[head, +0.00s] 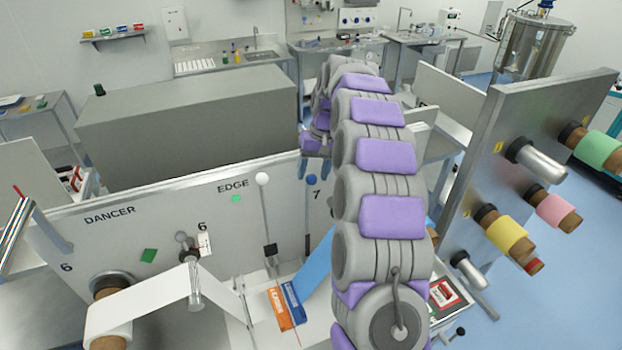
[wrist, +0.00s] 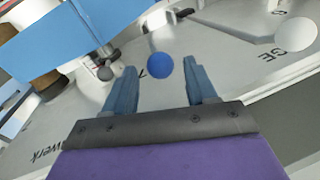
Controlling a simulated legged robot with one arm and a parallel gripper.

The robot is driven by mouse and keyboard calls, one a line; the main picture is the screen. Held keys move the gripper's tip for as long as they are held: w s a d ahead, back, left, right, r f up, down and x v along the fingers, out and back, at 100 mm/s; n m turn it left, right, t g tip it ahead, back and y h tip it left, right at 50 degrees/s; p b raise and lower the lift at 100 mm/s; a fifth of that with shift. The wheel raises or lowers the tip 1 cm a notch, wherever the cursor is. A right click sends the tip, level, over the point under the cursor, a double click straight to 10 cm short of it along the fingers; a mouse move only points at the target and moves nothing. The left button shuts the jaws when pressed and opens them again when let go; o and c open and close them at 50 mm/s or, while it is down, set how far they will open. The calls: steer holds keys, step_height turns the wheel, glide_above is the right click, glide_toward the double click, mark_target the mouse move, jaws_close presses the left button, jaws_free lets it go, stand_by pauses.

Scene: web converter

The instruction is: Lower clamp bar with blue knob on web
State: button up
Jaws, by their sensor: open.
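The blue knob (head: 312,180) tops a thin upright lever on the machine panel, beside the number 7. In the wrist view the blue knob (wrist: 160,66) shows between and beyond the fingertips of my gripper (wrist: 163,75). The gripper is open and empty, and it looks apart from the knob. In the head view my gripper (head: 315,167) is just above the blue knob, partly hidden by my arm. A blue web (head: 316,262) runs down beside the arm. The clamp bar under the blue knob is mostly hidden.
A white knob (head: 262,179) on a similar lever stands left of the blue one, near the EDGE label; it also shows in the wrist view (wrist: 296,36). Orange and blue boxes (head: 280,308) lie below. A panel with coloured rolls (head: 507,235) stands at right.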

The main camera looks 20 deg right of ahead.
mark_target(311, 179)
steer(key=shift+a+f, duration=0.2)
steer(key=shift+f, duration=0.6)
steer(key=shift+a+f, duration=0.15)
steer(key=shift+f, duration=0.6)
steer(key=shift+c, duration=0.3)
jaws_close()
